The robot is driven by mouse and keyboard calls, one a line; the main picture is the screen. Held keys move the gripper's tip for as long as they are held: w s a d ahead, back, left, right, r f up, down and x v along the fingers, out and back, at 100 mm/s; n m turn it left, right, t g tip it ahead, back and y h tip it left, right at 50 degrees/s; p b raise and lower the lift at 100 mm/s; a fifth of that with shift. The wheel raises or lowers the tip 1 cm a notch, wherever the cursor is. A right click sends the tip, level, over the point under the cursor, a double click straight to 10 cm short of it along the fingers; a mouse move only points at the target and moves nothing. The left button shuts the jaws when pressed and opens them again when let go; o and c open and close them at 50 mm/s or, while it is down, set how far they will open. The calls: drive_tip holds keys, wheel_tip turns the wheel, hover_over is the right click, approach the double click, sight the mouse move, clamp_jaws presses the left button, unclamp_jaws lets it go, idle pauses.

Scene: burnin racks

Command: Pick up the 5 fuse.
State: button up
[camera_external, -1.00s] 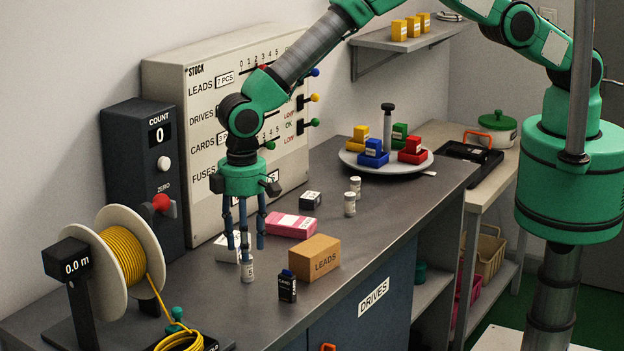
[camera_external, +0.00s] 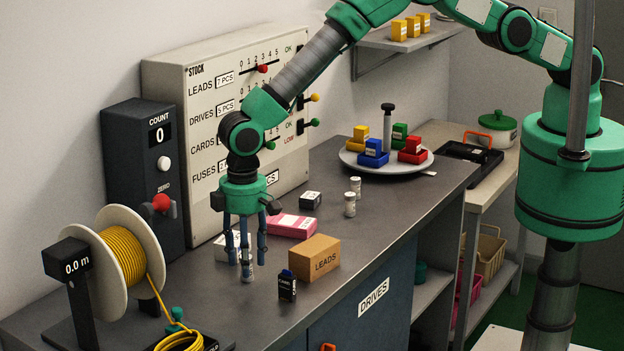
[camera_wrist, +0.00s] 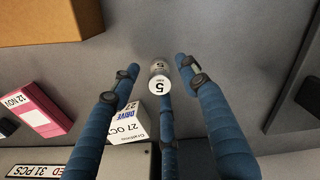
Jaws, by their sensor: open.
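The 5 fuse (camera_wrist: 160,84) is a small pale cylinder with a "5" on its top, standing upright on the bench. In the wrist view it stands between and just beyond the tips of my gripper's blue fingers. In the external view the fuse (camera_external: 247,278) shows only low down, partly hidden behind a finger. My gripper (camera_external: 247,260) points straight down over it with its three fingers spread around it. The gripper (camera_wrist: 158,72) is open and holds nothing. I cannot tell whether any finger touches the fuse.
A cardboard LEADS box (camera_external: 314,258) and a small black bottle (camera_external: 287,286) stand close to the right. A white drive box (camera_external: 228,250) and a pink box (camera_external: 293,226) lie behind. Two more small cylinders (camera_external: 350,204) stand further back. A cable reel (camera_external: 125,250) is at left.

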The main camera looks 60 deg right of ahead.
drive_tip(key=shift+f, duration=1.2)
drive_tip(key=shift+c, duration=0.6)
clamp_jaws()
